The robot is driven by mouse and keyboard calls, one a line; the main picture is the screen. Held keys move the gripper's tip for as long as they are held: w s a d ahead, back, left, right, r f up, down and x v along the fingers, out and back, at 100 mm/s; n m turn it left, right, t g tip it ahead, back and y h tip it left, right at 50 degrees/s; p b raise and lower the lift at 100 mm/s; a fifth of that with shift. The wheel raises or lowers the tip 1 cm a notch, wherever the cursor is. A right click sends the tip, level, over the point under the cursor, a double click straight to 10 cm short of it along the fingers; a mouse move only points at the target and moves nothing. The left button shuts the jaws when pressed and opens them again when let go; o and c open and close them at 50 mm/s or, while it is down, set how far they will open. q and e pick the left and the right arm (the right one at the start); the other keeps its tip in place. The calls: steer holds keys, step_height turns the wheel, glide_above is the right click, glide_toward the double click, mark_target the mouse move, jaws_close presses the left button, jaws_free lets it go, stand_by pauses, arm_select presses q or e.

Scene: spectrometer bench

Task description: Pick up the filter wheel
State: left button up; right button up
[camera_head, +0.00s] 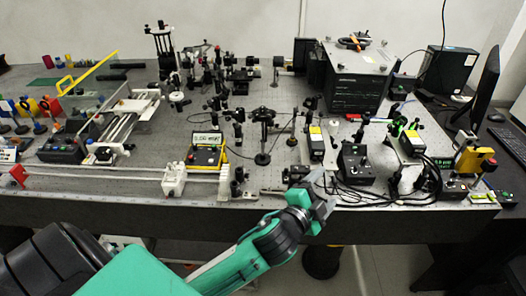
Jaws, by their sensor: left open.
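I cannot tell for sure which part on the crowded optical bench (290,190) is the filter wheel; none is clearly recognisable as one at this size. My left gripper (324,192) is at the front edge of the bench, right of centre. It is open, with its fingers near the small black mounts there, and nothing shows between them. My right gripper is not in view.
A yellow multimeter (206,152) and a white rail device (128,118) stand left of my gripper. A large black box (356,82) is at the back right. Black cables and control boxes (356,166) crowd the right front. Colored ring mounts (28,105) stand far left.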

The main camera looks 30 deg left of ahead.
arm_select(q)
steer(key=w+d+r+m+h, duration=0.2)
steer(key=d+r+m+h, duration=0.95)
steer(key=r+m, duration=0.4)
steer(key=s+d+m+g+h, duration=0.1)
steer(key=d+m+g+h, duration=0.45)
steer(key=m, duration=0.65)
steer(key=m+g+y, duration=1)
steer(key=m+y, duration=0.9)
steer(key=y, duration=0.4)
glide_toward(264, 107)
steer(key=shift+n, duration=0.25)
steer(key=x, duration=0.2)
steer(key=p+x, duration=0.1)
steer(key=x, duration=0.1)
steer(key=p+x, duration=0.1)
steer(key=x, duration=0.1)
steer(key=shift+s+d+f, duration=0.1)
steer(key=shift+s+f, duration=0.15)
steer(key=shift+f, duration=0.1)
steer(key=p+x, duration=0.3)
steer(key=x, duration=0.1)
steer(key=shift+w+a+f, duration=0.1)
steer(key=shift+w+a, duration=0.05)
steer(key=shift+a, duration=0.1)
steer(key=shift+w+a+f, duration=0.1)
steer(key=shift+a+f, duration=0.05)
steer(key=shift+f, duration=0.4)
jaws_close()
steer(key=shift+r, duration=0.1)
